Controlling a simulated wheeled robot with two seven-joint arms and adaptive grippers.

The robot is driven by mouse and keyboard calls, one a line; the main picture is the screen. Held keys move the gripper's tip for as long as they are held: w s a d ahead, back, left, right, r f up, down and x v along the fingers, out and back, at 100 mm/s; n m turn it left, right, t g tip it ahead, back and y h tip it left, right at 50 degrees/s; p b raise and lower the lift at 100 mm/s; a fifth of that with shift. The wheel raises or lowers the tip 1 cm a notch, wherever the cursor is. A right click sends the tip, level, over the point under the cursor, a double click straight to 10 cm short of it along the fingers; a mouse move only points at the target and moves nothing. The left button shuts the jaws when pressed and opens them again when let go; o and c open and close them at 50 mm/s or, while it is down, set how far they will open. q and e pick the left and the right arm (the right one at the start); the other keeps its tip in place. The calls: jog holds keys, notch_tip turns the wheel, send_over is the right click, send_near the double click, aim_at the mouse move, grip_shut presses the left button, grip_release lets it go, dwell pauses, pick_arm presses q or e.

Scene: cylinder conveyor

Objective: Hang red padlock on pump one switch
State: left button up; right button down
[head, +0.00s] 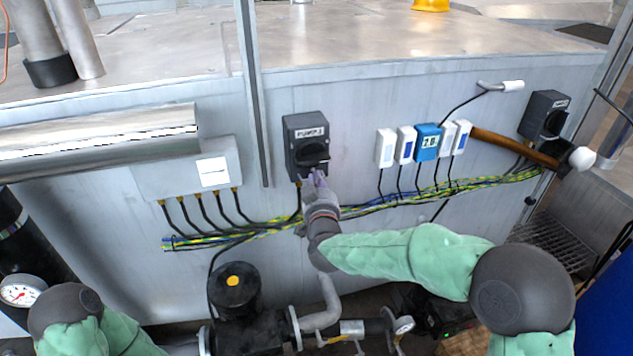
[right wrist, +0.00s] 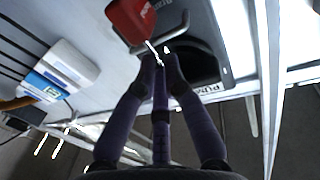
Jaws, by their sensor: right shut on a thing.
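The red padlock (right wrist: 130,20) shows at the top of the right wrist view, with a grey metal shackle beside it. My right gripper (right wrist: 162,62) is shut at the padlock; the exact grip point is unclear. In the head view the right gripper (head: 318,178) is at the lower edge of a dark switch box (head: 305,140) with a black knob and a PUMP label, its number hard to read. The padlock is hidden there. The switch also shows close behind the fingertips in the right wrist view (right wrist: 200,65). Whether the shackle passes through the switch cannot be told. My left gripper is out of view.
Another dark switch box (head: 543,115) is at the far right. Several small white and blue modules (head: 426,142) are between the two boxes. A grey junction box (head: 190,170) is on the left. Yellow-green cables (head: 400,203) run below. A vertical metal post (head: 252,90) stands left of the near switch.

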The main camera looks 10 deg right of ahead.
jog(key=shift+f+b, duration=1.2)
jog(key=shift+f, duration=0.2)
jog(key=c, duration=1.3)
grip_release()
jog(key=shift+o, duration=0.2)
